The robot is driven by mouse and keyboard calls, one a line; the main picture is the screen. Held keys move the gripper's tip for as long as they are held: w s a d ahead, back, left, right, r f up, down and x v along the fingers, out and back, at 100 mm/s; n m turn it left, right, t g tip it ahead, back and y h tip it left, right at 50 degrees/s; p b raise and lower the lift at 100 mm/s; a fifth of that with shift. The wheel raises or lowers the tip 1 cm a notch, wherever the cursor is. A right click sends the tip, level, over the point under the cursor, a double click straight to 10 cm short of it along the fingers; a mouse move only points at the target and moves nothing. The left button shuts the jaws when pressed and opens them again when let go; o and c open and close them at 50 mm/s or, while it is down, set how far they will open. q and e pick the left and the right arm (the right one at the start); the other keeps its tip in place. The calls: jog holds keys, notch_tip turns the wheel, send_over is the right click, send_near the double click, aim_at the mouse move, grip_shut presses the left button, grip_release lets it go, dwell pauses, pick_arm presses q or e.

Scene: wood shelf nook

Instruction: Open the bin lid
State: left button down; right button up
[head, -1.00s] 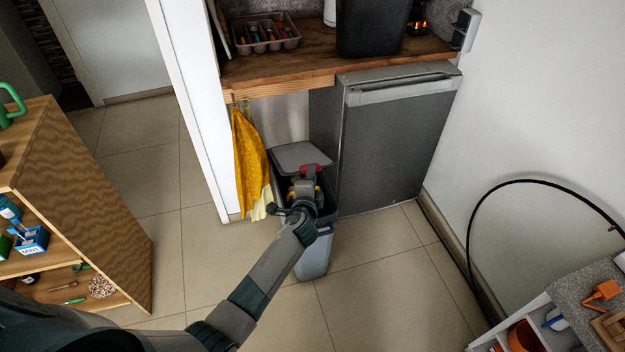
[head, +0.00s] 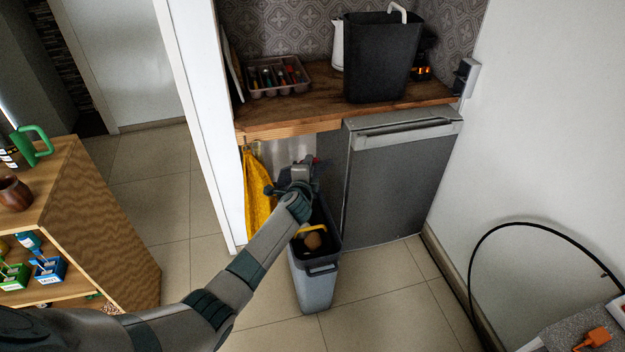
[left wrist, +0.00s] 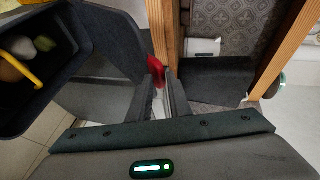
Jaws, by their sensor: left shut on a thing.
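The bin (head: 316,290) stands on the floor between the yellow cloth and the grey fridge door. Its top is open at the front, and round brownish items and a yellow piece show inside. The bin's dark rim and inside also show in the left wrist view (left wrist: 80,62). My right gripper is out of view.
A wooden counter (head: 290,118) overhangs behind the bin, with a cutlery tray (head: 276,78) and a black container (head: 378,58) on it. A yellow cloth (head: 257,200) hangs left of the bin. The fridge (head: 395,185) stands close on the right. The floor in front is clear.

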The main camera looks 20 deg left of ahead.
pick_arm(q)
jog(key=shift+w+a+r, duration=0.65)
jog(key=shift+w+r, duration=0.25)
jog(key=shift+w, duration=0.05)
jog(key=c, duration=1.8)
grip_release()
jog(key=shift+s, duration=0.2)
jog(key=b+v, duration=0.1)
jog(key=v, duration=1.6)
jog(key=shift+b, duration=0.35)
